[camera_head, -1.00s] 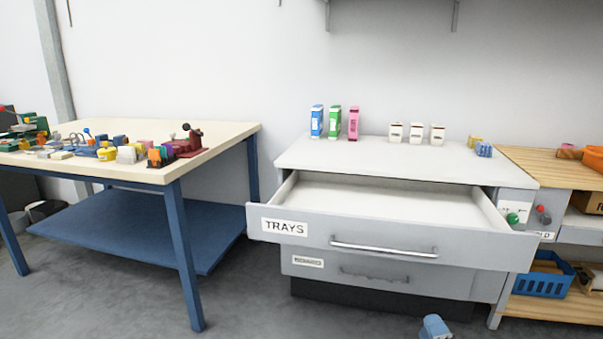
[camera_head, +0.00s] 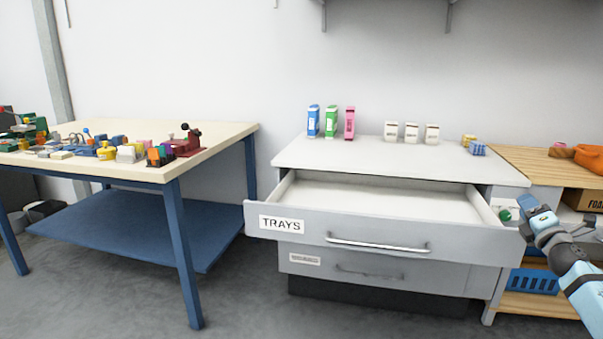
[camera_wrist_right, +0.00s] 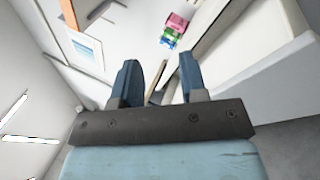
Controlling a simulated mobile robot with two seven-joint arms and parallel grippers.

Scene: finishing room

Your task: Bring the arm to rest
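My right gripper (camera_head: 541,229) is at the right side of the head view, in front of the wooden bench and the right end of the drawer cabinet. In the right wrist view its two blue fingers (camera_wrist_right: 157,84) stand apart with nothing between them. My left gripper is not in view. The top drawer (camera_head: 381,242), labelled TRAYS, is pulled open and looks empty inside. My right gripper is apart from its handle (camera_head: 378,247).
A lower drawer (camera_head: 365,277) is shut. Blue, green and pink boxes (camera_head: 331,121) and several white containers (camera_head: 411,132) stand on the cabinet top. A table (camera_head: 120,180) with many small items is at left. A blue basket (camera_head: 533,280) sits low at right. Floor in front is clear.

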